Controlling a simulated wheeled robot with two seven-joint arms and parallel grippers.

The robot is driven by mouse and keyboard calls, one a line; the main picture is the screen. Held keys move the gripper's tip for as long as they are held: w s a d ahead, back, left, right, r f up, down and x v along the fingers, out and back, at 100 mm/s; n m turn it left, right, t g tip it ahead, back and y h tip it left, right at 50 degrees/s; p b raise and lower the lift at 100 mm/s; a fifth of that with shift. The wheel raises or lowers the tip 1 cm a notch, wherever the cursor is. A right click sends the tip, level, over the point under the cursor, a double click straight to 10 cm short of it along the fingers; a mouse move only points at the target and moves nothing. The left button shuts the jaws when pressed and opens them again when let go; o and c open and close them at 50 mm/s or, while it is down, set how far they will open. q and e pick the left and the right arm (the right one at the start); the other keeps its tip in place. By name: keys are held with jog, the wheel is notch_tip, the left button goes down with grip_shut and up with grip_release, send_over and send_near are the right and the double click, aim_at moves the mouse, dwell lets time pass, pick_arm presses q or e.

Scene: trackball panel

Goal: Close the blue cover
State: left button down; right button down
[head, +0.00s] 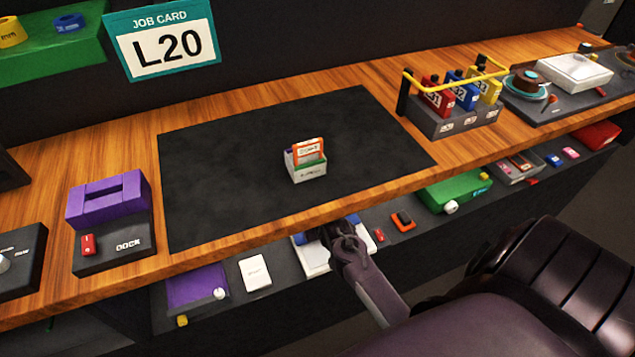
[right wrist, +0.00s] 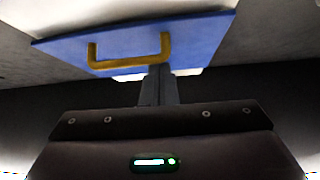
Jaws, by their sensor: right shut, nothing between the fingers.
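The blue cover (right wrist: 200,38) is a flat blue panel with a yellow bar handle (right wrist: 128,60), filling the upper part of the right wrist view. In the head view only a small blue patch (head: 312,236) shows beside my right gripper (head: 346,230), over a white unit on the lower shelf. My right gripper is shut and empty. Its fingers (right wrist: 158,75) point at the panel, their tips overlapping it near the handle's right end; I cannot tell whether they touch. How far the cover is open is hard to tell. My left gripper is not in view.
The wooden bench edge (head: 280,225) overhangs the lower shelf. On the shelf, a white box (head: 254,273) and purple panel (head: 197,287) lie left, an orange item (head: 403,221) and green box (head: 455,190) right. A small card box (head: 307,165) stands on the dark mat (head: 220,180).

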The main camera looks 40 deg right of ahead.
jog(key=shift+s, duration=0.2)
jog(key=s+p, duration=0.2)
jog(key=s+a+p, duration=0.1)
jog(key=s+p, duration=0.1)
jog(key=s, duration=0.1)
jog(key=s+a+p, duration=0.1)
jog(key=s, duration=0.1)
jog(key=shift+s+r+p, duration=0.25)
jog(key=shift+s+p, duration=0.1)
jog(key=shift+p, duration=0.05)
jog(key=shift+s+f, duration=0.1)
jog(key=shift+s, duration=0.25)
jog(key=shift+s+a+f, duration=0.1)
jog(key=shift+f, duration=0.1)
